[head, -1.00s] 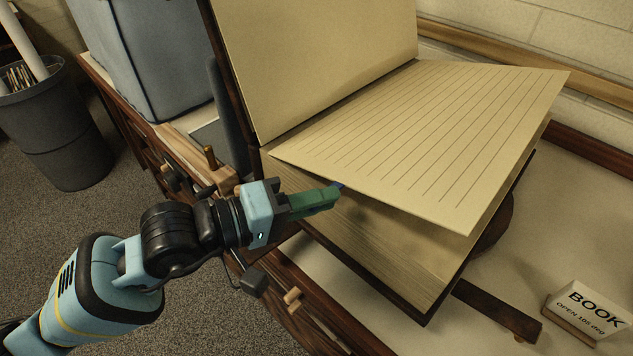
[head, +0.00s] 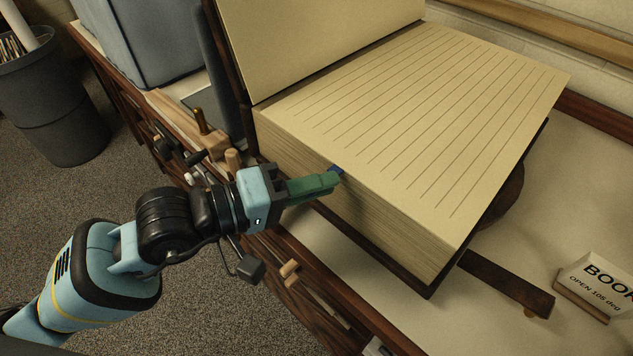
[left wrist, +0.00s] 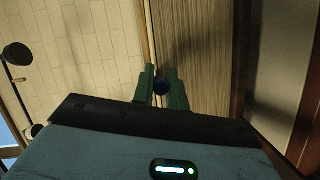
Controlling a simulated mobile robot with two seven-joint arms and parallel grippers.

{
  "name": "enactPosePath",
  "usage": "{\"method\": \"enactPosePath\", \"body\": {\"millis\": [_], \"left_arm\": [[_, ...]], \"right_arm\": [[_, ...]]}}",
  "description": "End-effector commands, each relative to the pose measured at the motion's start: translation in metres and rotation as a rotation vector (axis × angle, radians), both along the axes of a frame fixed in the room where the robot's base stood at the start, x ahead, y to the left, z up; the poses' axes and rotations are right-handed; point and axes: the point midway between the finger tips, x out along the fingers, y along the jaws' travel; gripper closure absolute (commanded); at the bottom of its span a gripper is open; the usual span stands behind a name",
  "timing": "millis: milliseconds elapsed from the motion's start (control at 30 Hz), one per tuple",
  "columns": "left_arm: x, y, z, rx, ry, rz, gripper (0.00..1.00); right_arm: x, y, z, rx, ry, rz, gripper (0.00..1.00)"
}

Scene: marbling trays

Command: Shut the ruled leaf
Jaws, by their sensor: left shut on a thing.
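The ruled leaf (head: 430,110) is a cream sheet with dark lines on the large thick book. It lies down level on top of the page block (head: 380,220), with no clear gap under its near edge. A small blue tab (head: 336,170) sticks out at the leaf's near left edge. My left gripper (head: 330,182) has green fingers and is shut on this tab beside the book. In the left wrist view the blue tab (left wrist: 162,87) sits between the two green fingertips. My right gripper is not in view.
A blank cream page or cover side (head: 320,40) stands up at the book's left. A sign reading BOOK, OPEN 105 deg (head: 597,285) stands at the right. A wooden bar (head: 508,283) juts from under the book. A grey bin (head: 50,100) stands on the floor at left.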

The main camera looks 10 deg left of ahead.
Motion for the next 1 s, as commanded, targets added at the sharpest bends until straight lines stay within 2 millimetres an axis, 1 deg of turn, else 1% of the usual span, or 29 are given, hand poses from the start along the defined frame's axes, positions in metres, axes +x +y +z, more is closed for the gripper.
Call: {"method": "enactPosePath", "body": {"millis": [67,100,233,567,667,1000], "left_arm": [[0.001,0.001,-0.004,0.008,0.005,0.003,1.0],[0.001,0.001,-0.004,0.009,0.006,0.003,0.81],[0.001,0.001,-0.003,0.007,0.005,0.003,0.64],[-0.001,0.003,-0.002,0.005,0.003,0.002,0.64],[-0.004,0.009,-0.003,0.006,0.004,0.003,0.64],[-0.028,0.049,0.002,0.009,0.006,0.003,0.64]], "right_arm": [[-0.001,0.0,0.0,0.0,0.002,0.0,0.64],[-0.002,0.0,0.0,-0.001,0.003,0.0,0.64],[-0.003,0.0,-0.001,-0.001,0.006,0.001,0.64],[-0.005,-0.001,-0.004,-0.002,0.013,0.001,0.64],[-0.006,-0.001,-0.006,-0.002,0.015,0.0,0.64],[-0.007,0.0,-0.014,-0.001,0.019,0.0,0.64]]}}
